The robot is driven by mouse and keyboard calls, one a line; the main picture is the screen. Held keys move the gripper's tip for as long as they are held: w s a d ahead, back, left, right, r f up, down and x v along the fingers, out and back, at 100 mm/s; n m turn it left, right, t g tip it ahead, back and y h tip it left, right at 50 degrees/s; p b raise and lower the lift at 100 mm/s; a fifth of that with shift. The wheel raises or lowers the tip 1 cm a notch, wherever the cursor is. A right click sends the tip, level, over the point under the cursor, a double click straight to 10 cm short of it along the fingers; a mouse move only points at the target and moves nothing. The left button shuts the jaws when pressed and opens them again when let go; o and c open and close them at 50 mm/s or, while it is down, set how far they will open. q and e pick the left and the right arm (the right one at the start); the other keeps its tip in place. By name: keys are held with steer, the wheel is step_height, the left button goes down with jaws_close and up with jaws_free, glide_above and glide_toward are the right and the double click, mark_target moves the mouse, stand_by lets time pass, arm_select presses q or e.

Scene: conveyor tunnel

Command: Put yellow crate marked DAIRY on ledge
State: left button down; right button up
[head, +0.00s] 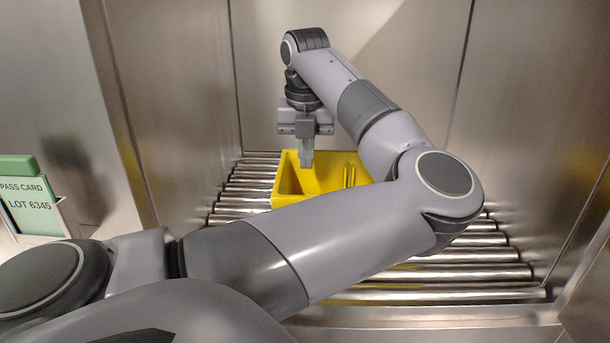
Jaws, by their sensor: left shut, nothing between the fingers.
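A yellow crate (284,195) sits on the roller conveyor (470,270) inside a metal tunnel. My left arm crosses in front and hides much of its right side and front. No DAIRY marking can be read on the part that shows. My left gripper (307,163) is shut and empty, pointing down. Its fingertips overlap the open top of the crate in the head view; I cannot tell whether they touch it. My right gripper is out of view. I cannot clearly make out which surface is the ledge.
Metal walls close the tunnel at the left, back and right (540,120). A holder with a green and white card reading PASS CARD, LOT 6345 (32,205) stands at the far left, outside the tunnel. Bare rollers show around the crate.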

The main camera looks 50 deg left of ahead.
arm_select(q)
steer(key=shift+s+d+b, duration=0.5)
steer(key=shift+s+d, duration=0.4)
steer(key=shift+d, duration=0.2)
steer(key=shift+s+d+b, duration=0.45)
steer(key=shift+s+d, duration=0.4)
steer(key=shift+d, duration=0.25)
